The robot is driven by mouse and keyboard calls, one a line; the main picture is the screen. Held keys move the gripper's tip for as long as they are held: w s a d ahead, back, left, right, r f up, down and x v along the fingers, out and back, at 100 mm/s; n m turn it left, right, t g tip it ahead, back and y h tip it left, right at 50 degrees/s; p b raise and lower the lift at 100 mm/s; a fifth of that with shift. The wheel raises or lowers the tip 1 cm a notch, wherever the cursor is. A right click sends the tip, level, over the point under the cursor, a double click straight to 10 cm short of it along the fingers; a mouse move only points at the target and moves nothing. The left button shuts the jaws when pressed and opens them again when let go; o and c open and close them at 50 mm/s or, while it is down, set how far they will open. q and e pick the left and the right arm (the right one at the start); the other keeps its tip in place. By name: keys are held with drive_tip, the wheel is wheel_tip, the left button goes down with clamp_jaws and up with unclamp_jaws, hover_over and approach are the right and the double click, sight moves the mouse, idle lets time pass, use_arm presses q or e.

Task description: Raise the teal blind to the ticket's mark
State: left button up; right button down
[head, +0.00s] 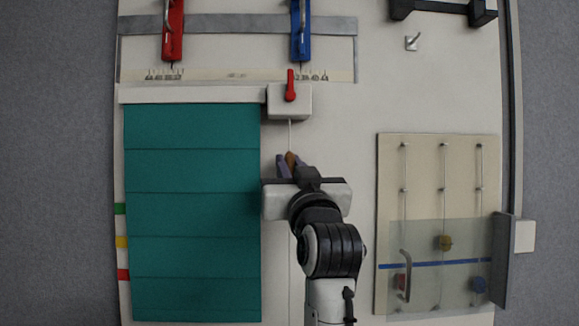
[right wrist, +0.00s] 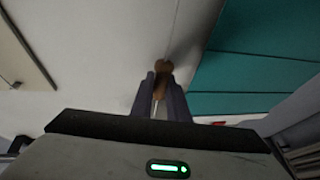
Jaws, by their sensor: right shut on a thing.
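The teal blind (head: 192,215) hangs at the left of the white board, unrolled in several panels, its lower edge near the bottom of the head view. It also shows in the right wrist view (right wrist: 240,75). A white cord box with a red lever (head: 290,86) sits at its top right, and a cord (head: 290,135) runs down from it. My right gripper (head: 290,163) is shut on the brown cord knob (right wrist: 163,68), just right of the blind. Colour marks, green, yellow (head: 121,242) and red, line the blind's left edge. No ticket can be made out. My left gripper is not in view.
A red handle (head: 172,35) and a blue handle (head: 300,32) stand above the blind on a grey frame. At the right is a beige panel (head: 390,165) with sliders behind a clear door (head: 425,250). A small hook (head: 412,42) is at upper right.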

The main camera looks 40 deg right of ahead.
drive_tip(key=shift+f, duration=0.1)
wheel_tip(320, 180, down, 14)
drive_tip(key=b, duration=0.7)
drive_tip(key=shift+f+b, duration=0.2)
drive_tip(key=shift+b, duration=0.2)
drive_tip(key=shift+f, duration=0.55)
drive_tip(key=c, duration=1.7)
unclamp_jaws()
drive_tip(key=shift+s, duration=0.1)
